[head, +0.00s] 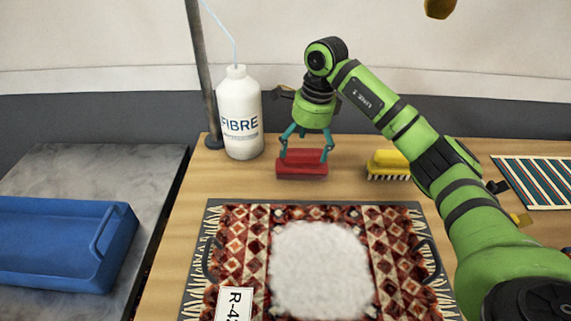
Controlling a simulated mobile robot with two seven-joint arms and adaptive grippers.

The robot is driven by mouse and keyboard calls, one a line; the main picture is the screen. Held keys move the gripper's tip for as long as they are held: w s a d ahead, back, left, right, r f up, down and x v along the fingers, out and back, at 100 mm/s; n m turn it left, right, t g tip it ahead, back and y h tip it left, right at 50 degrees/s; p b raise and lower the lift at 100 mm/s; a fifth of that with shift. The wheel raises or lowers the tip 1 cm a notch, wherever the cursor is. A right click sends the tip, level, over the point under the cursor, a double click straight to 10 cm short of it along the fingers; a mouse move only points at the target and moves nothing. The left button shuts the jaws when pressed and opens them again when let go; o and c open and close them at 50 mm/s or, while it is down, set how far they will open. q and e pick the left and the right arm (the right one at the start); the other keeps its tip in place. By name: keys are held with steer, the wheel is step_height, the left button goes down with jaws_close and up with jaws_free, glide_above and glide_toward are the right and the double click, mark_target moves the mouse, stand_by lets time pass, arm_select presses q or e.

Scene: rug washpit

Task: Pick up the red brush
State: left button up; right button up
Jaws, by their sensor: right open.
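The red brush (302,171) lies on the wooden table behind the patterned rug. My right gripper (304,156) reaches down over it, with its teal fingers spread at the brush's left and right sides. The gripper is open, and I cannot tell whether the fingers touch the brush. The lower part of the brush is dark or shaded, and its bristles are not clear. My left gripper is not in view.
A white FIBRE bottle (240,120) stands left of the brush, by a grey pole (202,70). A patterned rug (250,225) with white foam (320,270) lies in front. A blue tray (60,245) sits left.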

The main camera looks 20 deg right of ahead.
mark_target(302, 163)
steer(key=shift+s+f+p, duration=0.2)
steer(key=shift+f+p, duration=0.1)
steer(key=shift+f, duration=0.5)
steer(key=f, duration=0.1)
steer(key=f+p, duration=0.1)
steer(key=f, duration=0.2)
steer(key=shift+w+a+f, duration=0.15)
steer(key=shift+a+f, duration=0.1)
steer(key=shift+a, duration=0.15)
steer(key=shift+f, duration=0.3)
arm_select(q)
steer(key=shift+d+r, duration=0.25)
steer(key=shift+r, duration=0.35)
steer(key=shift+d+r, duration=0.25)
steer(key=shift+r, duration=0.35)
arm_select(e)
steer(key=c, duration=1.4)
